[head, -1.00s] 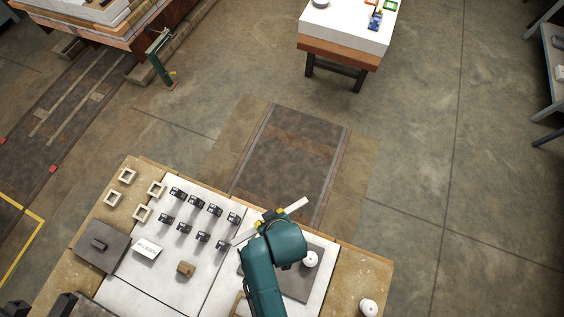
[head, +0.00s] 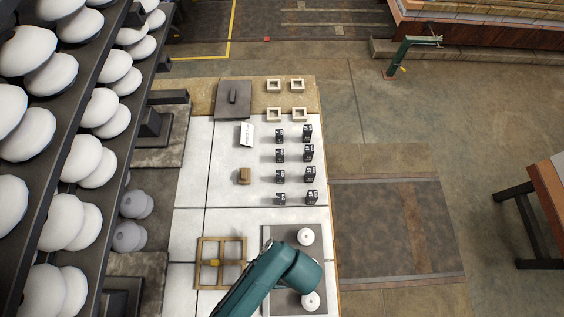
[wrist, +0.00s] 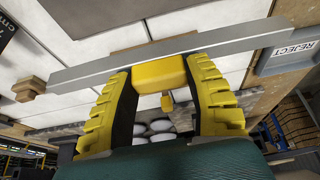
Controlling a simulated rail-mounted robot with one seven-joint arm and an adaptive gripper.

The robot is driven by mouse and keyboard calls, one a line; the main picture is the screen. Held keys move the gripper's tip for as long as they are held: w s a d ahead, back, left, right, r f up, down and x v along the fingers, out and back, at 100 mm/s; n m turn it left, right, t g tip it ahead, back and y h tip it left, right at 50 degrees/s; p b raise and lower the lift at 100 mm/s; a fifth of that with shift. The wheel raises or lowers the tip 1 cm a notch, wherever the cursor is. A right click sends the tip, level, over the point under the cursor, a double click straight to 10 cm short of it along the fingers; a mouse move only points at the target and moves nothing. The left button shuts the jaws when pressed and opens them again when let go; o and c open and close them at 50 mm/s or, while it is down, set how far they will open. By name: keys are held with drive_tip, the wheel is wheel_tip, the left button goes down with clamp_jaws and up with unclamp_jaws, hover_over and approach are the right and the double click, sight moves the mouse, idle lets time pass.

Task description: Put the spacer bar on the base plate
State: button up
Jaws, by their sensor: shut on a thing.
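My gripper (wrist: 160,80) shows in the wrist view with its two yellow fingers shut on the yellow middle block of the spacer bar. The spacer bar (wrist: 90,73) is long and grey and runs across the picture, sticking out on both sides of the fingers. In the head view my arm hides the gripper and bar. The base plate seems to be the dark grey plate (head: 275,238) under my arm, with a white round insulator (head: 306,237) at its far end and another (head: 311,301) at its near end. My arm covers its middle. I cannot tell the bar's height above it.
A wooden frame (head: 203,275) lies left of the plate. Several black blocks (head: 280,155), a small brown block (head: 244,176) and several beige square rings (head: 273,114) stand farther back. Racks of white insulators (head: 62,150) line the left. A REJECT sign (wrist: 288,52) shows in the wrist view.

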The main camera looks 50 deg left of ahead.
wheel_tip(320, 180, down, 10)
drive_tip(key=shift+w+r+b, duration=0.1)
drive_tip(key=shift+b, duration=0.8)
drive_tip(key=o, duration=1.2)
drive_tip(key=shift+f, duration=0.2)
drive_tip(key=shift+r, duration=0.1)
drive_tip(key=p+v, duration=0.1)
drive_tip(key=v, duration=1.1)
drive_tip(key=shift+p, duration=0.4)
drive_tip(key=shift+r, duration=0.1)
